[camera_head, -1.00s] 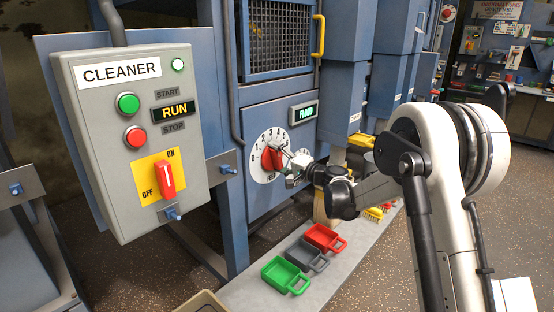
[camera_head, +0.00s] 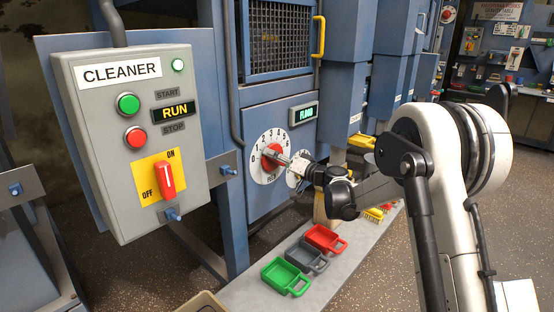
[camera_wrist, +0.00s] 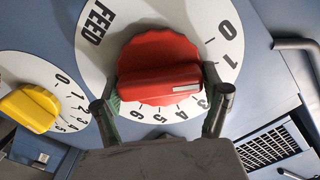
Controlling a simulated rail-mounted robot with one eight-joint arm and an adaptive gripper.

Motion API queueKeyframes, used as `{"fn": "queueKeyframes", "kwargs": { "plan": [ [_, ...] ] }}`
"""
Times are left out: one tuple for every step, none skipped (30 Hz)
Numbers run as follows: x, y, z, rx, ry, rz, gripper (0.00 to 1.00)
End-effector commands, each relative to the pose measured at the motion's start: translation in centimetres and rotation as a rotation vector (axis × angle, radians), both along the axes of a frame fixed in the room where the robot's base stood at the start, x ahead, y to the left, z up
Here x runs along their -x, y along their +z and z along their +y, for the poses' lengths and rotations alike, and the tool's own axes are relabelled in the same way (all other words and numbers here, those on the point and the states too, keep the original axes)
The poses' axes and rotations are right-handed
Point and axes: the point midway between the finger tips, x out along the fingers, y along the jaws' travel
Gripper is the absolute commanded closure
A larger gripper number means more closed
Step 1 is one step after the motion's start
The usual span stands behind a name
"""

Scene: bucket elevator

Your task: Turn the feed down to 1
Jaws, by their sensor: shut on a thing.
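The red feed knob (camera_wrist: 158,68) sits on a white dial (camera_wrist: 100,58) marked FEED in the wrist view. Its ridge has a white mark at the right end, pointing between 1 and 3; a finger hides the number there. My gripper (camera_wrist: 161,95) is shut on the knob's ridge, one finger at each end. In the head view my gripper (camera_head: 288,160) reaches the feed knob (camera_head: 271,157) from the right and partly covers it.
A yellow knob (camera_wrist: 31,107) on a second dial is beside the feed dial. The cleaner box (camera_head: 135,140) stands at the left, its display reading RUN. Green (camera_head: 285,276), grey (camera_head: 306,256) and red (camera_head: 325,240) scoops lie on a ledge below.

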Motion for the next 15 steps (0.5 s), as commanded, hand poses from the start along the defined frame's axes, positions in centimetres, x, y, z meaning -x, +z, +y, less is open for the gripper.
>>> {"fn": "queueKeyframes", "kwargs": {
  "plan": [
    [0.01, -0.01, -0.03, 0.002, 0.0, -0.002, 0.48],
    [0.01, -0.01, -0.03, 0.002, 0.0, -0.003, 0.48],
    [0.01, -0.01, -0.03, 0.003, 0.0, -0.004, 0.48],
    [0.01, -0.01, -0.03, 0.003, 0.0, -0.004, 0.48],
    [0.01, -0.01, -0.03, 0.004, 0.0, -0.005, 0.48],
    [0.01, -0.01, -0.03, 0.004, 0.0, -0.005, 0.48],
    [0.01, -0.01, -0.03, 0.003, 0.0, -0.004, 0.48],
    [0.01, -0.01, -0.03, 0.003, 0.0, -0.004, 0.48],
    [0.01, -0.01, -0.03, 0.003, 0.0, -0.004, 0.48],
    [0.01, -0.01, -0.03, 0.003, 0.0, -0.004, 0.48],
    [0.01, -0.01, -0.03, 0.003, 0.0, -0.004, 0.48],
    [0.01, -0.01, -0.03, 0.003, 0.0, -0.004, 0.2],
    [0.01, -0.01, -0.03, 0.003, 0.0, -0.004, 0.16],
    [0.01, -0.01, -0.03, 0.003, 0.0, -0.004, 0.12],
    [0.01, -0.01, -0.03, 0.003, 0.0, -0.004, 0.08]
  ]
}}
